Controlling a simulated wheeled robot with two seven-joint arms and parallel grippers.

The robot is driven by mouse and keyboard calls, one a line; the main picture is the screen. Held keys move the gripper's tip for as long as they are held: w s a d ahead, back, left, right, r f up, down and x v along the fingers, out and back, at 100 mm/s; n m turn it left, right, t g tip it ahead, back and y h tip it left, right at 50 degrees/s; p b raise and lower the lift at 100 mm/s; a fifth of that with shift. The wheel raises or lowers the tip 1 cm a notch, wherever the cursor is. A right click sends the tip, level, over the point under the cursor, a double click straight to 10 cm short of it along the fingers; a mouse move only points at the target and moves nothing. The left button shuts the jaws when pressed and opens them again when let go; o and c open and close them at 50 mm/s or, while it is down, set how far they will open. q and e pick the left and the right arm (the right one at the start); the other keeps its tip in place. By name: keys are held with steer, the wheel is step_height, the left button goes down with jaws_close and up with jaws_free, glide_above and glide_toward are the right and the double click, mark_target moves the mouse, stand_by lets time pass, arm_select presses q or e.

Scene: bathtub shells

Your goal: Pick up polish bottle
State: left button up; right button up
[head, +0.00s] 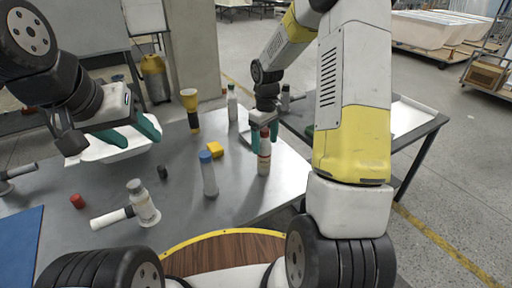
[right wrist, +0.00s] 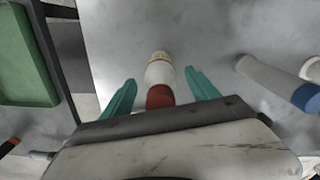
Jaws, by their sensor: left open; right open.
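A slim white bottle with a red top (head: 264,164) stands upright on the grey table; I take it as the polish bottle, though no label is readable. My right gripper (head: 265,138) is open at its upper part. In the right wrist view the bottle (right wrist: 159,72) lies between the two green fingers of the right gripper (right wrist: 160,88), with a gap visible on each side. My left gripper (head: 133,134) is open and empty above a white tray (head: 90,154) at the left.

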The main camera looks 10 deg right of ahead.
steer(key=shift+f, duration=0.15)
jaws_close()
stand_by(0.4)
